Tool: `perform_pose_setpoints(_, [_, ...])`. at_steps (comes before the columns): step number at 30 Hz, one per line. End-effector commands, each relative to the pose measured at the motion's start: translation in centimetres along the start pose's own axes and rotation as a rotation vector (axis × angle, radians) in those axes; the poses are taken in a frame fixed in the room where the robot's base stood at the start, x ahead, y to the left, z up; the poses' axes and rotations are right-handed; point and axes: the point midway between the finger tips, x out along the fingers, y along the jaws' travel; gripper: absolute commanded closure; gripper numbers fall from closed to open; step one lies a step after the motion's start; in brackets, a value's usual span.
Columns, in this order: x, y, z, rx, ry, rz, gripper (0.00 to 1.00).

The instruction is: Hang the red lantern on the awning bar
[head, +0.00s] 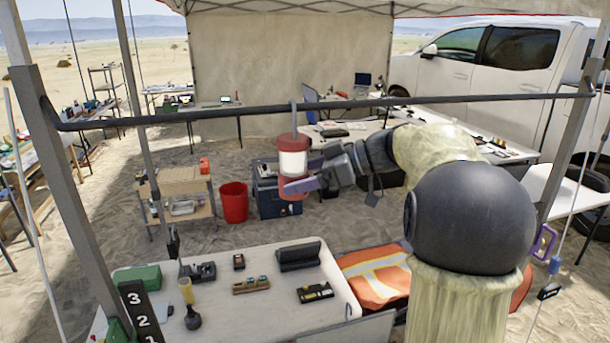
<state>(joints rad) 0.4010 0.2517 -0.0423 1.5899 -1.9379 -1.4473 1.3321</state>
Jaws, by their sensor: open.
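The red lantern (293,142) has red ends and a pale middle. It is upright in the head view, just below the black awning bar (215,113). Its thin grey hook reaches up to the bar and seems to loop over it; I cannot tell whether the bar bears its weight. My gripper (307,176) comes from the right and is open, with its purple-grey fingers at the lantern's lower right side. One finger crosses in front of the lantern's lower red part. Whether the fingers touch the lantern is unclear.
A white table (220,315) with tools and small cases stands below in front. A red bucket (233,202) and a wooden shelf cart (183,195) are behind. Grey posts (68,180) carry the bar at both ends. The bar's left half is clear.

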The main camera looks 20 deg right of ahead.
Motion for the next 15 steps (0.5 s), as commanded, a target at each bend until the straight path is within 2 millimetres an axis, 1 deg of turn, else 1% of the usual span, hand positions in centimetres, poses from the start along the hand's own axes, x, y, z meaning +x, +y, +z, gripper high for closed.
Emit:
perform_pose_setpoints(4, [-0.4,0.1,0.1,0.0,0.0,0.002,0.2])
perform_pose_setpoints(8, [-1.8,0.1,0.2,-0.001,0.0,0.004,0.2])
perform_pose_setpoints(11, [-3.4,0.1,0.3,-0.001,-0.001,0.005,0.2])
perform_pose_setpoints(15, [-6.2,0.1,0.3,-0.001,-0.001,0.006,0.2])
